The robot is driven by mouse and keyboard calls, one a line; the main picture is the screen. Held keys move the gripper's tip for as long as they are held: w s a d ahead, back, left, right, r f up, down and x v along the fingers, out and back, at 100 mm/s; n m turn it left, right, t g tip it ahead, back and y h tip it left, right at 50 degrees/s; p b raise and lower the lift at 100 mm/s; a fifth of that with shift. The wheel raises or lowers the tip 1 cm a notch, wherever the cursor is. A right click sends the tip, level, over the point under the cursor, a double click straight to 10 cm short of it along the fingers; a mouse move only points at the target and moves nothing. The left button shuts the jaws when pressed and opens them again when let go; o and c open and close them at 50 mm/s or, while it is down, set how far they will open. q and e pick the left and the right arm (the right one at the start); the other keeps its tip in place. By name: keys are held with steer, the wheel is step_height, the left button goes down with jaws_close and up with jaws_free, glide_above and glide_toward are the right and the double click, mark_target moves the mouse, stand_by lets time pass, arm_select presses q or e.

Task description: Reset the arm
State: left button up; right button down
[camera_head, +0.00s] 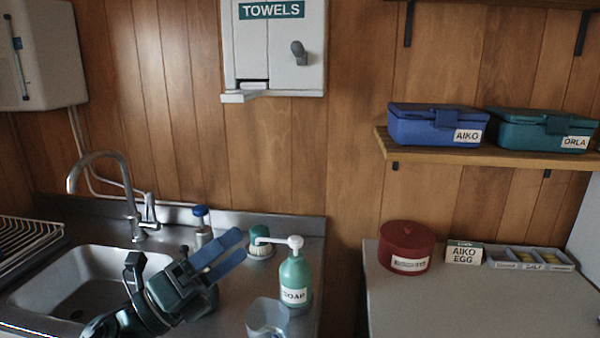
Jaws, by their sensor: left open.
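My left arm comes in from the lower left, over the sink's right edge and the steel drainer. My left gripper (239,246) has two blue fingers with a gap between them, open and with nothing seen in it. The fingers point up and to the right, in front of the green scrubbing brush (262,243) and left of the soap bottle (295,279). I cannot tell from this view how high they are above the steel. My right gripper is not in view.
A pale blue cup (268,320) stands in front of the soap. The tap (128,190) arches over the sink (72,275) at left. A blue-capped bottle (203,226) is behind my gripper. A red tin (406,247) stands on the right counter (480,305), whose front is clear.

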arm_select(q)
steer(key=s+a+f+n+t+y, duration=0.1)
steer(key=s+a+f+n+y, duration=0.1)
steer(key=a+f+n+y, duration=0.9)
steer(key=s+a+f+n+t+y, duration=0.15)
steer(key=f+n+y, duration=0.5)
steer(key=n, duration=1.05)
steer(key=s+d+f+n+g, duration=0.1)
steer(key=s+f+n+g, duration=0.2)
steer(key=s+f+g, duration=0.5)
steer(key=s+d+f+n+g, duration=0.1)
steer(key=s+f+n+g, duration=0.3)
steer(key=s, duration=0.8)
steer(key=w+d+f+m+t+h+p, duration=0.1)
steer(key=w+d+f+t+h+p, duration=0.1)
steer(key=w+d+f+t, duration=0.3)
steer(key=shift+w+d+f+m+t+h, duration=0.3)
steer(key=shift+d+m+t+h, duration=0.1)
steer(key=shift+d+t, duration=0.55)
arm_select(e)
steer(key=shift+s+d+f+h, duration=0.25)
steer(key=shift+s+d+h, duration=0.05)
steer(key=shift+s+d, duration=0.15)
